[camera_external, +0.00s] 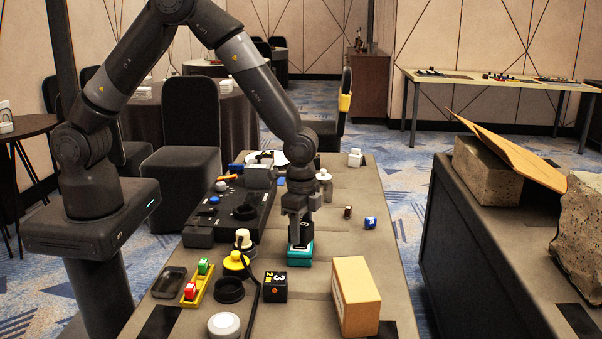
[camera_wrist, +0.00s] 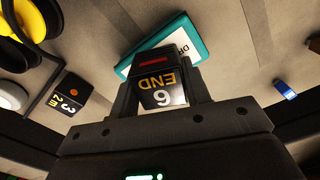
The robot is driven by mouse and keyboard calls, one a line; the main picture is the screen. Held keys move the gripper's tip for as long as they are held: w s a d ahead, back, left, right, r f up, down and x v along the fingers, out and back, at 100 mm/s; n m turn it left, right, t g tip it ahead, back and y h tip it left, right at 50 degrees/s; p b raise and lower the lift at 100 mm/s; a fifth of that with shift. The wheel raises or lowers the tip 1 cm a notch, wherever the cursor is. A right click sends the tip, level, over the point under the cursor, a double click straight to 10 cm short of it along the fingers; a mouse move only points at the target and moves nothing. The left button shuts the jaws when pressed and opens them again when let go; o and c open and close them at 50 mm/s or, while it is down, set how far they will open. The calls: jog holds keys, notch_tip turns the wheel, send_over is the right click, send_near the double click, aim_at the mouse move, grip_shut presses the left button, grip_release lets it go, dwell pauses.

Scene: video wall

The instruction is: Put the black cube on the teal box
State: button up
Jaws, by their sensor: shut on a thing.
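The teal box (camera_external: 300,257) lies flat on the table in the middle of the external view. In the wrist view my gripper (camera_wrist: 163,92) is shut on a black cube (camera_wrist: 163,86) marked "END" and "6", with a red bar. The cube is at the top of the teal box; I cannot tell whether they touch. A second black cube (camera_external: 275,286) with white and yellow marks stands at the front left of the box.
A cardboard box (camera_external: 355,297) stands to the front right. A black console (camera_external: 228,213) lies to the left, with a yellow tray (camera_external: 198,286), a black ring (camera_external: 229,290) and a cable nearby. A blue item (camera_external: 370,222) lies to the right, where table is mostly clear.

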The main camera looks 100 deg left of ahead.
jog(key=o, duration=1)
jog(key=s+r+n+t, duration=0.1)
jog(key=s+r, duration=0.2)
jog(key=r, duration=0.8)
jog(key=s+r, duration=0.3)
jog(key=r, duration=0.8)
jog(key=s+r+n+t, duration=0.1)
jog(key=s+r, duration=0.4)
jog(key=s, duration=0.7)
jog(key=s+r+n+t, duration=0.2)
jog(key=s+r, duration=0.3)
jog(key=s, duration=0.7)
jog(key=shift+r+n+t, duration=0.25)
jog(key=shift+n+t, duration=0.05)
jog(key=shift+t, duration=0.5)
